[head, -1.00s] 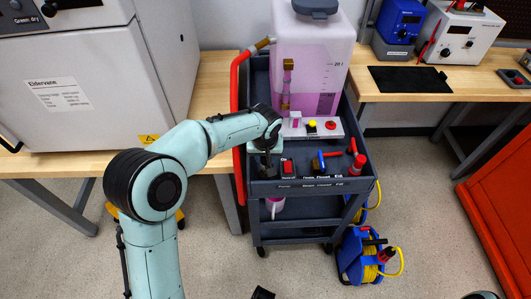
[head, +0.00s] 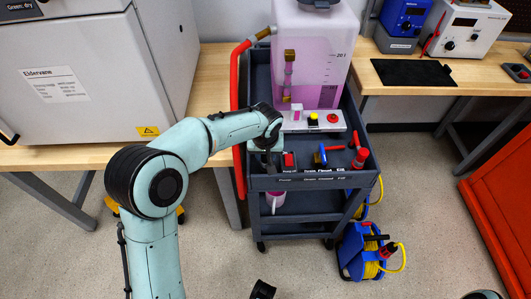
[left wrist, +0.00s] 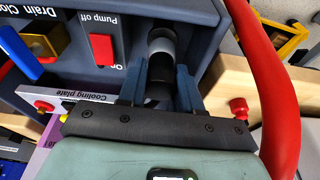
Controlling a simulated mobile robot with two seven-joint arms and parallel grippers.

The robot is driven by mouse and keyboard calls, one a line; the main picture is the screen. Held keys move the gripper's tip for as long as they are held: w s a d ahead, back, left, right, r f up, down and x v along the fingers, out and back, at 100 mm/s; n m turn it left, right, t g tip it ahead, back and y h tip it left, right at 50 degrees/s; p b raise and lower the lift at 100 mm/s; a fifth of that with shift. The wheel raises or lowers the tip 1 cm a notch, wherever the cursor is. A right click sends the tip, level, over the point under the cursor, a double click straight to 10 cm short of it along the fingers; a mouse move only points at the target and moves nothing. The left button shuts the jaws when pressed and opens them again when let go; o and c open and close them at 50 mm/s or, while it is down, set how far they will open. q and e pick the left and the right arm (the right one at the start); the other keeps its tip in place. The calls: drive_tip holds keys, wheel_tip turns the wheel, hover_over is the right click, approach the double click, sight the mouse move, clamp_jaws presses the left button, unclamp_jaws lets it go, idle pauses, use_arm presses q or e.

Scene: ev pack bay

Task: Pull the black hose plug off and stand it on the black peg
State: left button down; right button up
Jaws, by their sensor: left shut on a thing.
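My left gripper (head: 266,150) is at the front left corner of the cart's top. In the left wrist view, its two blue fingers (left wrist: 161,88) are shut on a dark piece, the black hose plug (left wrist: 158,94), mostly hidden by the gripper. A light grey collar (left wrist: 161,47) with a dark end shows just beyond it in line. I cannot tell whether plug and collar are joined. I cannot pick out the black peg for certain. A dark piece at the head view's bottom edge may be my right gripper; its jaws cannot be read.
The grey cart (head: 300,183) carries a pink-filled tank (head: 312,60), a red switch (head: 290,160), a blue handle (head: 320,157) and a red fitting (head: 361,158). A red hose (head: 239,110) runs down its left side. A blue reel (head: 362,255) stands on the floor.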

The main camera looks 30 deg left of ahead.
use_arm(q)
drive_tip(key=shift+f+b, duration=0.45)
drive_tip(key=shift+f, duration=0.15)
use_arm(e)
drive_tip(key=shift+f, duration=0.45)
use_arm(q)
drive_tip(key=c, duration=1.1)
unclamp_jaws()
drive_tip(key=shift+o, duration=0.2)
drive_tip(key=shift+r, duration=0.15)
drive_tip(key=shift+p+v, duration=2.25)
drive_tip(key=shift+v, duration=1.15)
drive_tip(key=p+v, duration=0.2)
drive_tip(key=v, duration=0.2)
drive_tip(key=shift+s, duration=0.1)
use_arm(e)
drive_tip(key=shift+g, duration=0.4)
drive_tip(key=r, duration=0.2)
drive_tip(key=s+r, duration=0.1)
drive_tip(key=r, duration=0.2)
drive_tip(key=shift+s+r, duration=0.3)
